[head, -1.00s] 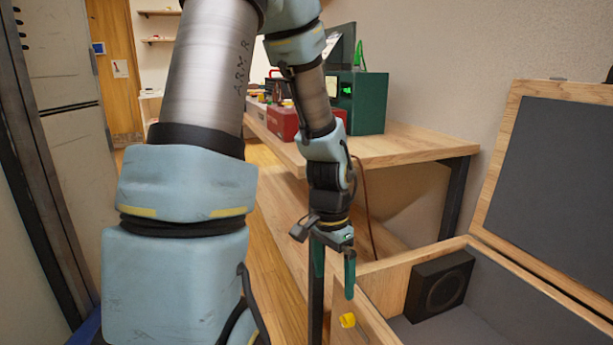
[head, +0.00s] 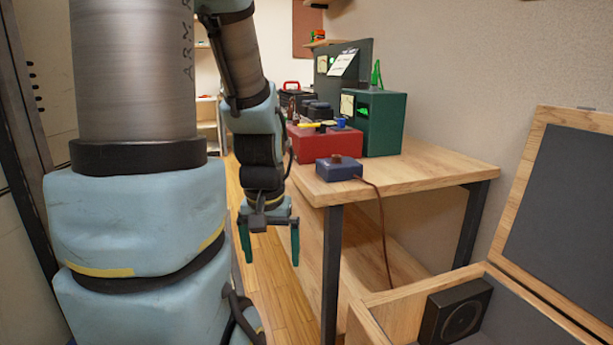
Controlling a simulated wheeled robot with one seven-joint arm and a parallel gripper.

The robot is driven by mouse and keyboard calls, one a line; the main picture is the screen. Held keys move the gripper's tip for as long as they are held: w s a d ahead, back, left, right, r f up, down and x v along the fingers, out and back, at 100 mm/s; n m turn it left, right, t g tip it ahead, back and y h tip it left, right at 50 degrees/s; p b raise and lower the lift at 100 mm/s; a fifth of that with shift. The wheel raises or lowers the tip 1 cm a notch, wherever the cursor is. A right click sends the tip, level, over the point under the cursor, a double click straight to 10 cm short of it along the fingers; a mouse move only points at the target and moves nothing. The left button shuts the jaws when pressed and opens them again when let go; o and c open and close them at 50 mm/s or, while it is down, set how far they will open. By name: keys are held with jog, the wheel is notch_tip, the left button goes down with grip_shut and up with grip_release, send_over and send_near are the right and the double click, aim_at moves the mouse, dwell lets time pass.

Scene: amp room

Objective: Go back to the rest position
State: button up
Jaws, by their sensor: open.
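My gripper (head: 269,243) hangs pointing down, left of the workbench's front leg, over the wooden floor. Its two green fingers are spread apart with nothing between them. My arm fills the left part of the head view and hides part of the room behind it.
The wooden workbench (head: 430,172) carries a small blue box (head: 339,168) with a cable, a red box (head: 325,143) and a green cabinet (head: 378,125). An open wooden crate (head: 400,305) with a black speaker (head: 455,312) is at lower right. Floor (head: 290,315) left of the bench is clear.

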notch_tip(320, 180, up, 23)
jog(key=p, duration=2)
jog(key=shift+p, duration=0.4)
jog(key=shift+f, duration=0.1)
